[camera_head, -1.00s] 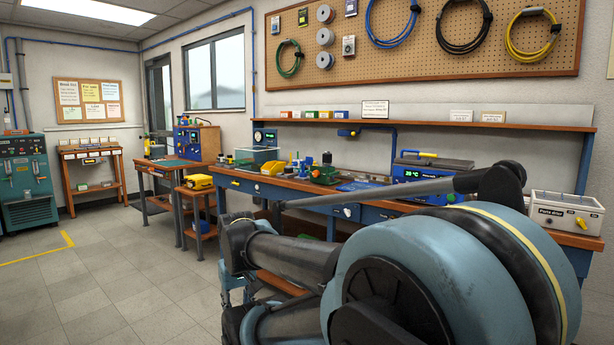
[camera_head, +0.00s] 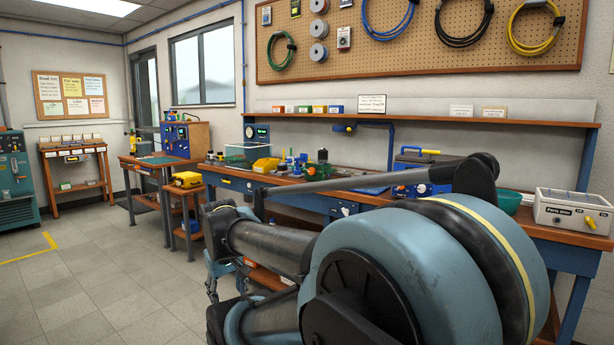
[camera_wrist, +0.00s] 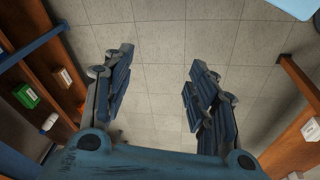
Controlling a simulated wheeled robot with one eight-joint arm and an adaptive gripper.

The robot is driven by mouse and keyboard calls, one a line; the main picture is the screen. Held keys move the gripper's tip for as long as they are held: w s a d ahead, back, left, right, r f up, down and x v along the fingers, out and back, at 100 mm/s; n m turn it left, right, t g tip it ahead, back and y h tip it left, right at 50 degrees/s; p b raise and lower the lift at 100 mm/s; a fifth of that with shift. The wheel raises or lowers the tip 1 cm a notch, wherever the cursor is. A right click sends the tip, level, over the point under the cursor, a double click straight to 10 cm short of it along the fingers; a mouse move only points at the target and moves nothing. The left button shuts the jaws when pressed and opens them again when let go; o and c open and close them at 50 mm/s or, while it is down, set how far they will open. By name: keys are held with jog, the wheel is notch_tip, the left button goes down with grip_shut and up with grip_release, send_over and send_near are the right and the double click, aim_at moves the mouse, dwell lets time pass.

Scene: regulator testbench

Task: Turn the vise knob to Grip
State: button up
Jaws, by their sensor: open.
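I cannot make out for sure which knob is the vise knob. A small green fixture (camera_head: 319,171) stands on the long workbench, partly behind my arm, and may be the vise. A pale plate with a dark knob (camera_head: 344,210) is on the bench's blue front; its label is too small to read. My gripper (camera_wrist: 160,75) is open and empty in the wrist view, pointing at the tiled floor, with nothing between its fingers. In the head view my arm hides much of the bench's front, and the gripper is apart from the bench top.
A white box with a yellow knob (camera_head: 573,211) stands at the bench's right end. A blue device (camera_head: 415,178) and yellow bin (camera_head: 266,165) are on the bench. Wooden shelving (camera_wrist: 48,75) flanks the gripper on the left. The floor (camera_head: 100,250) at left is clear.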

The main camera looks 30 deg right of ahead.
aim_at(310, 172)
jog(key=w+d+r+n+t+h, duration=0.1)
jog(key=w+d+r+n+h, duration=0.4)
jog(key=w+d, duration=0.7)
jog(key=w+d+r+n+t+h, duration=0.1)
jog(key=w+d+r+n+h, duration=0.45)
jog(key=w+d, duration=0.65)
jog(key=w+d+r+n+t+h, duration=0.1)
jog(key=w+d+r+n+h, duration=0.2)
jog(key=w+d+r+n, duration=0.85)
jog(key=w+d+f, duration=0.1)
jog(key=w+d, duration=0.4)
jog(key=d, duration=0.2)
jog(key=w+d+f+n+t+h, duration=0.1)
jog(key=w+d+f, duration=0.1)
jog(key=w+d, duration=0.4)
jog(key=w+d+f+h, duration=0.1)
jog(key=w+d+f, duration=0.1)
jog(key=w+d, duration=0.4)
jog(key=shift+w+d+n, duration=0.2)
jog(key=shift+d+n, duration=0.2)
jog(key=shift+d, duration=1.3)
